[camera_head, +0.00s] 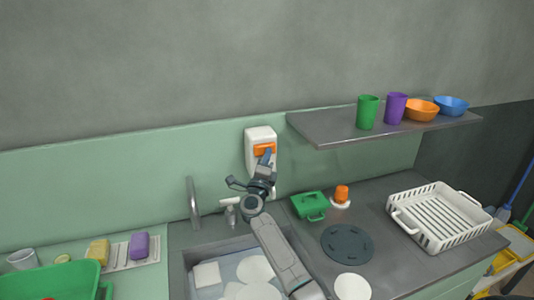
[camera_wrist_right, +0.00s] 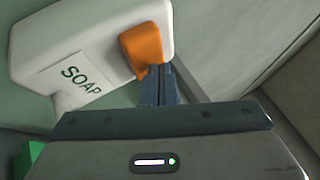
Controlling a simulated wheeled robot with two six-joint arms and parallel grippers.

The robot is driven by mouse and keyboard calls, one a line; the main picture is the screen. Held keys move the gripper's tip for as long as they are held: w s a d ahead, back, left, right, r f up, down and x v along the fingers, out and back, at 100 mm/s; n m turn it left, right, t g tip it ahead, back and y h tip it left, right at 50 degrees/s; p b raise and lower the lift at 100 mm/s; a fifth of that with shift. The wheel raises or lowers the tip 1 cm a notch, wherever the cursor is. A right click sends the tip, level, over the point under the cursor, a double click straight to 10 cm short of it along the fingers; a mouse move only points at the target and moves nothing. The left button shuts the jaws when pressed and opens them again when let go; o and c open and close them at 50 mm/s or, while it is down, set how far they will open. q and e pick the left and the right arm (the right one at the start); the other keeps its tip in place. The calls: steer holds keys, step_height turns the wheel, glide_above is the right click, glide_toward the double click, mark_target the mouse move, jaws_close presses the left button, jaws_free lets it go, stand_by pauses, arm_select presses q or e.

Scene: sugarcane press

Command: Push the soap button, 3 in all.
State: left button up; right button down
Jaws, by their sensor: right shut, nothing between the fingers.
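The white soap dispenser (camera_head: 261,138) is mounted on the green wall panel behind the sink, with an orange button (camera_head: 264,149) on its front. In the right wrist view the dispenser (camera_wrist_right: 90,45) shows its SOAP label, and the orange button (camera_wrist_right: 145,46) is just beyond my fingertips. My right gripper (camera_head: 265,158) is shut and empty. Its fingertips (camera_wrist_right: 158,84) are at the lower edge of the button and look close to or touching it; contact cannot be told for sure. My left gripper is not in view.
A sink (camera_head: 225,265) with white dishes and a faucet (camera_head: 193,203) lie below and left. A green box (camera_head: 310,204) and an orange-topped item (camera_head: 341,195) stand on the counter to the right. A shelf (camera_head: 340,138) with cups and bowls juts out at upper right.

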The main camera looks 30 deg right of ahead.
steer(key=shift+s, duration=0.15)
steer(key=shift+s+a+p, duration=0.2)
steer(key=shift+s+p, duration=0.45)
steer(key=shift+p, duration=0.05)
steer(key=shift+s+a, duration=0.1)
steer(key=shift+s, duration=0.25)
steer(key=shift+s+a+p, duration=0.1)
steer(key=shift+s+p, duration=0.3)
steer(key=shift+p, duration=0.15)
steer(key=s+p, duration=0.1)
steer(key=s, duration=0.1)
steer(key=s+a+p, duration=0.1)
steer(key=s, duration=0.1)
steer(key=shift+f, duration=0.1)
stand_by(1.7)
